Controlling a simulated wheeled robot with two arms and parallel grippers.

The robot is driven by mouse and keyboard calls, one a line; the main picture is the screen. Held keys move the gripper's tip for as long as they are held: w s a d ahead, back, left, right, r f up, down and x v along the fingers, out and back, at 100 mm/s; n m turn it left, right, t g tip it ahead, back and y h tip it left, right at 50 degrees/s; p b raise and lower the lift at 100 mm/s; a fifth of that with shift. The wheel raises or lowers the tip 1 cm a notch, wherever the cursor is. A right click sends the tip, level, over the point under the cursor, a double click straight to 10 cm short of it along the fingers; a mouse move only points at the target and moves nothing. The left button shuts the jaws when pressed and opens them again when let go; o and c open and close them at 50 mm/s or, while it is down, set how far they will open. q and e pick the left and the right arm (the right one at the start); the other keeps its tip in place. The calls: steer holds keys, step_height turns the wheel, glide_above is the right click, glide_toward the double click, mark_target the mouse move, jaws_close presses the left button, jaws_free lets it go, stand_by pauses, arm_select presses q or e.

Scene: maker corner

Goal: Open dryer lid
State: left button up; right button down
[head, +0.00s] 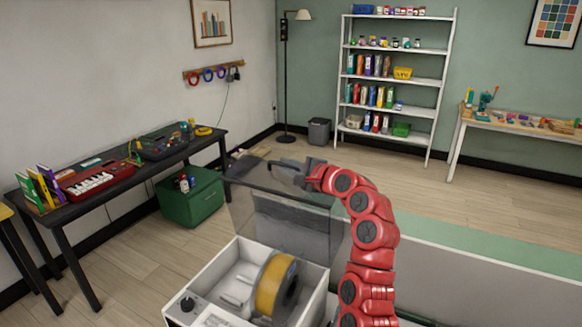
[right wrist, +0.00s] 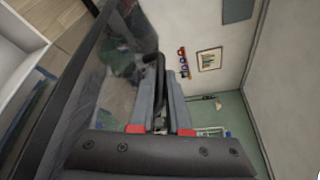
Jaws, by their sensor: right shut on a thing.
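The dryer (head: 316,298) is a white box in the lower middle of the head view, with a dark knob on its front. Its smoky see-through lid (head: 285,222) stands raised, roughly upright, at the back. A yellow filament spool (head: 270,284) stands inside the box. My right gripper (head: 278,168) is at the lid's top edge and shut on it. In the right wrist view the fingers (right wrist: 160,105) close on the lid's dark rim, and the see-through lid panel (right wrist: 95,85) is to their left. My left gripper shows in neither view.
The dryer stands beside a green-topped surface (head: 470,262) on the right. A black table (head: 110,175) with a red keyboard is at the left wall. A green box (head: 190,198) sits on the floor. A white shelf (head: 392,82) stands at the back.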

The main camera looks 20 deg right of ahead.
steer(key=shift+r, duration=0.1)
steer(key=c, duration=1.2)
jaws_free()
steer(key=shift+o, duration=0.2)
steer(key=shift+s, duration=0.1)
steer(key=b+v, duration=0.3)
steer(key=v, duration=1.4)
steer(key=shift+s+b, duration=0.15)
steer(key=shift+b, duration=0.15)
